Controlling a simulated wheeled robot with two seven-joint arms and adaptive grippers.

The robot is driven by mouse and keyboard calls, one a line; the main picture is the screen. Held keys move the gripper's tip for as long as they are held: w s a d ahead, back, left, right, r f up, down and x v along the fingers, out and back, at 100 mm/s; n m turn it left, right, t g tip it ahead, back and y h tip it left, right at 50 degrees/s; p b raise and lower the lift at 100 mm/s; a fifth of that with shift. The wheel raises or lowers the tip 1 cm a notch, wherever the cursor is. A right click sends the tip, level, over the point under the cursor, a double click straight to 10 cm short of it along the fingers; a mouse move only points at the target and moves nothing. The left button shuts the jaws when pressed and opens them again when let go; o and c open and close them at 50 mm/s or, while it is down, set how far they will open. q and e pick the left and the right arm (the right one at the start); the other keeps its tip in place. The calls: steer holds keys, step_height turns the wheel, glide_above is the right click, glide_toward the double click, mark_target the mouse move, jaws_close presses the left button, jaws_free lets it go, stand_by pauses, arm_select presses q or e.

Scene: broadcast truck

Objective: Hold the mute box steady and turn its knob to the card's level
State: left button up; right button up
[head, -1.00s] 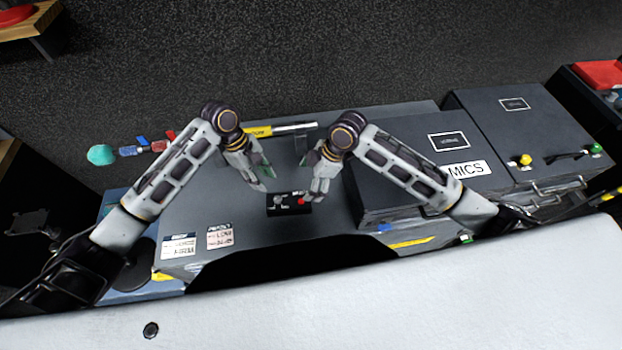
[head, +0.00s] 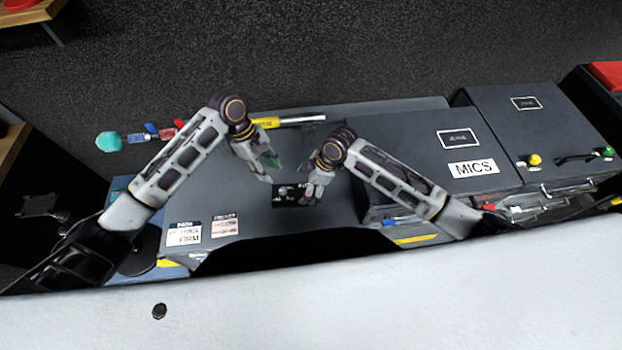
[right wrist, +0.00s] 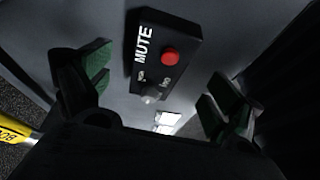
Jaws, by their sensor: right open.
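The mute box (head: 285,196) is a small black box lying on the grey desk top. In the right wrist view it shows the word MUTE, a red button (right wrist: 170,56) and a pale knob (right wrist: 150,97) between two small labels. My right gripper (head: 312,192) is over the box's right part and hides the red button in the head view. In the right wrist view its green-padded fingers (right wrist: 160,92) are spread wide, with the knob between them but not touched. My left gripper (head: 268,170) is just left of and behind the box, fingers apart and empty.
Two printed cards (head: 184,235) (head: 225,226) lie at the desk's front left; their text is too small to read surely. A boom pole (head: 290,121) with a teal end (head: 108,142) lies along the back. A dark MICS case (head: 450,145) stands close on the right.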

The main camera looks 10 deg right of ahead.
mark_target(301, 193)
steer(key=shift+x, duration=2.95)
